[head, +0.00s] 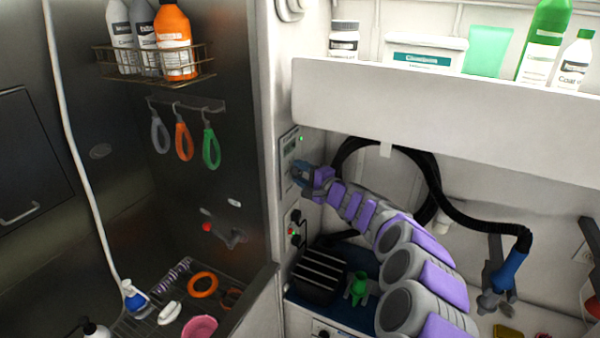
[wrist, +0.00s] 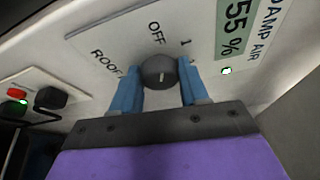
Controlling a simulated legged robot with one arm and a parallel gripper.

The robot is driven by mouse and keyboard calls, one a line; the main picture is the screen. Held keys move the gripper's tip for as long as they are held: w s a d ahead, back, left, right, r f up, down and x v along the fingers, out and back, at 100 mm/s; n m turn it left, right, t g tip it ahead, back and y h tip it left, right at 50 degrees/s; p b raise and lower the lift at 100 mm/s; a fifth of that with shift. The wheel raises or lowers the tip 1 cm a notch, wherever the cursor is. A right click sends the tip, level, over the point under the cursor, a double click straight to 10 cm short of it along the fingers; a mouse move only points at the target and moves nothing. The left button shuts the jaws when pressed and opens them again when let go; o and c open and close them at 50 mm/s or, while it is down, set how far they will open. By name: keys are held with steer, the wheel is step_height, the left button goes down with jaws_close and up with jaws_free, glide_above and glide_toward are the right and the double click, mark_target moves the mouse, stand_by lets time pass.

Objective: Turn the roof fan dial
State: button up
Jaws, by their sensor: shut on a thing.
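The roof fan dial (wrist: 160,72) is a dark round knob on a white plate, with "ROOF", "OFF" and "1" printed around it in the wrist view. A pale mark on the knob's face points roughly down the picture, toward my gripper. My gripper (wrist: 160,90) has blue fingers on either side of the knob and is shut on it. In the head view my gripper (head: 299,172) meets the control panel (head: 289,147) on the narrow wall. The dial is hidden there behind the fingers.
A switch box with a red button (wrist: 17,93) is at left. A white shelf (head: 430,110) with bottles overhangs my arm. A black hose (head: 430,180) loops behind it.

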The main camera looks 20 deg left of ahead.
steer(key=m+h+p, duration=0.1)
steer(key=m+p, duration=0.1)
steer(key=shift+d+g+p, duration=0.15)
steer(key=shift+g+p, duration=0.15)
steer(key=shift+p, duration=0.1)
steer(key=m+g+p, duration=0.1)
steer(key=m+p, duration=0.1)
steer(key=p, duration=0.2)
steer(key=shift+w+m+h+p, duration=0.1)
steer(key=shift+m+h+p, duration=0.2)
steer(key=shift+m+p, duration=0.1)
steer(key=p, duration=0.1)
steer(key=m+g+p, duration=0.1)
steer(key=p, duration=0.1)
steer(key=shift+f+m, duration=0.25)
steer(key=shift+m, duration=0.05)
steer(key=shift+g, duration=0.3)
steer(key=o, duration=1)
steer(key=shift+r, duration=0.3)
steer(key=shift+d, duration=0.1)
